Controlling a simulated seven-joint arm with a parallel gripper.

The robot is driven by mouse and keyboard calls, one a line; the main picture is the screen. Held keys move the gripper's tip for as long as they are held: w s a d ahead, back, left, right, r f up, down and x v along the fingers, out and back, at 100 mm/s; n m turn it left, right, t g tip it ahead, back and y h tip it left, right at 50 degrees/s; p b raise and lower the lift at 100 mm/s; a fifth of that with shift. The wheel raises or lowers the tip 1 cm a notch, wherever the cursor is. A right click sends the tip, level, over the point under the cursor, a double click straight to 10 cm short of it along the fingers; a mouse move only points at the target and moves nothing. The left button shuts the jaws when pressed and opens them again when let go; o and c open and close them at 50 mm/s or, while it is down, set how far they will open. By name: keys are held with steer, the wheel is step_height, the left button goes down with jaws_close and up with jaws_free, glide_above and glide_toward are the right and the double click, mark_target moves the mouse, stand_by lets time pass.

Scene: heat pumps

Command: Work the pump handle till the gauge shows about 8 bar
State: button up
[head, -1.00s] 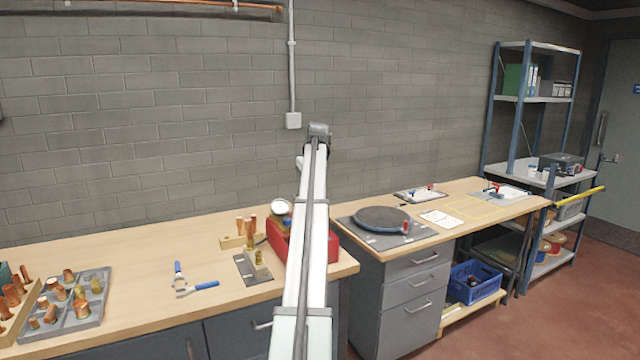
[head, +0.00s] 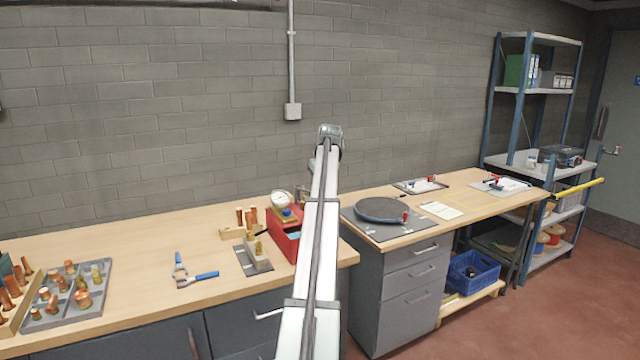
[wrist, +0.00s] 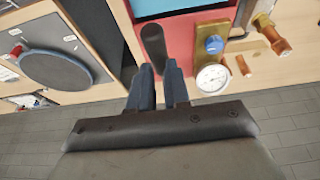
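The red pump (head: 283,243) stands on the left bench, partly hidden behind my arm. Its round white gauge (head: 282,198) sits on a brass-coloured block. In the wrist view the gauge (wrist: 213,78) shows below a blue knob (wrist: 213,45); its reading is too small to tell. The dark pump handle (wrist: 153,40) lies just beyond my fingertips, its near end close to the gap between them. My gripper (wrist: 160,68) has its two fingers a little apart, with no clear grip on the handle. The gripper is hidden in the head view.
A tray of copper fittings (head: 75,300) is at the far left. A dark round disc (head: 381,209) sits on the right bench.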

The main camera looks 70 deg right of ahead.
steer(key=shift+f, duration=3.65)
steer(key=shift+r, duration=5.95)
